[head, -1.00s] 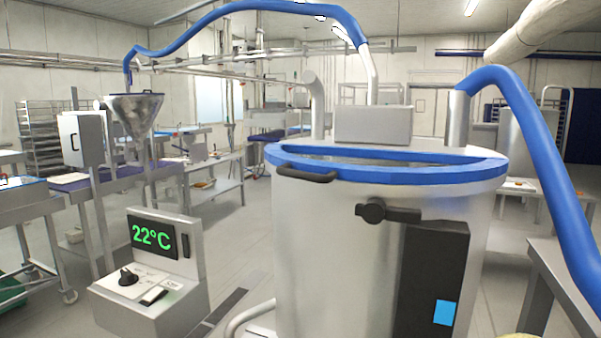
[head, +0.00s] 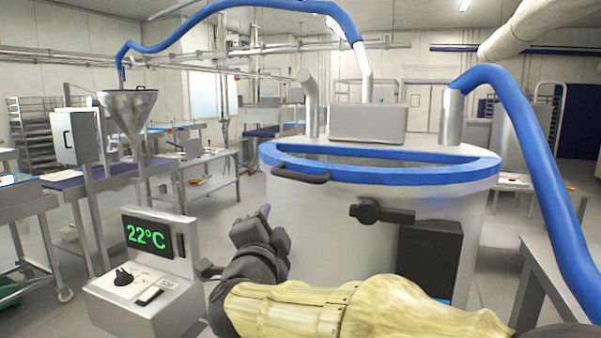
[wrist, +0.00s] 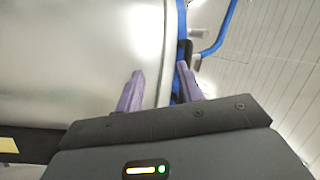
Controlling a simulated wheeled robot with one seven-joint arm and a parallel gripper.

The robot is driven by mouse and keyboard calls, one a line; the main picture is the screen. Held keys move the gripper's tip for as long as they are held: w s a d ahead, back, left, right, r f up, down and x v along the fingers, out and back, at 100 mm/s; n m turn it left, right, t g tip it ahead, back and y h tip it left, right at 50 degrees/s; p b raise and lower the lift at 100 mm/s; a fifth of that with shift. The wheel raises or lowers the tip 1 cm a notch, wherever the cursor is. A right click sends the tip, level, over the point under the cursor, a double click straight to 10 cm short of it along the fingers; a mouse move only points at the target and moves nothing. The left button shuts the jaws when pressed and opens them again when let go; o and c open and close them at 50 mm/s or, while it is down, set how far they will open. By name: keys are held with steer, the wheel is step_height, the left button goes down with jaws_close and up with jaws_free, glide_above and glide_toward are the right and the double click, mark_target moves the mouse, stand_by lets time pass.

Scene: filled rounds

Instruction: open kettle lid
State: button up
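The steel kettle (head: 330,225) stands right of centre. Its blue-edged lid (head: 420,175) lies level across the front of the top. A black handle (head: 300,174) sits at the lid's front left edge. My gripper (head: 263,212) is in front of the kettle's left side, below the handle, and apart from it. In the wrist view my gripper (wrist: 161,79) has its two purple fingers spread with nothing between them. The dark handle (wrist: 187,52) shows beyond the fingertips, beside the kettle's steel wall (wrist: 80,60) and the lid's blue edge (wrist: 183,18).
A control box (head: 150,265) reading 22°C stands to the left of my gripper. A steel funnel (head: 128,112) and worktables stand at the left. Open floor lies between them and the kettle.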

mark_target(295, 177)
steer(key=s+r+m+g+h, duration=0.1)
steer(key=s+r+m+h, duration=0.4)
steer(key=m, duration=0.3)
steer(key=shift+s+a+r+h, duration=0.15)
steer(key=shift+s+a+h, duration=0.15)
steer(key=shift+s+a, duration=0.15)
steer(key=shift+w+d, duration=0.1)
steer(key=p+x, duration=0.4)
steer(key=x, duration=1.3)
steer(key=shift+w+p, duration=0.25)
steer(key=shift+p, duration=0.15)
steer(key=shift+r, duration=0.1)
jaws_close()
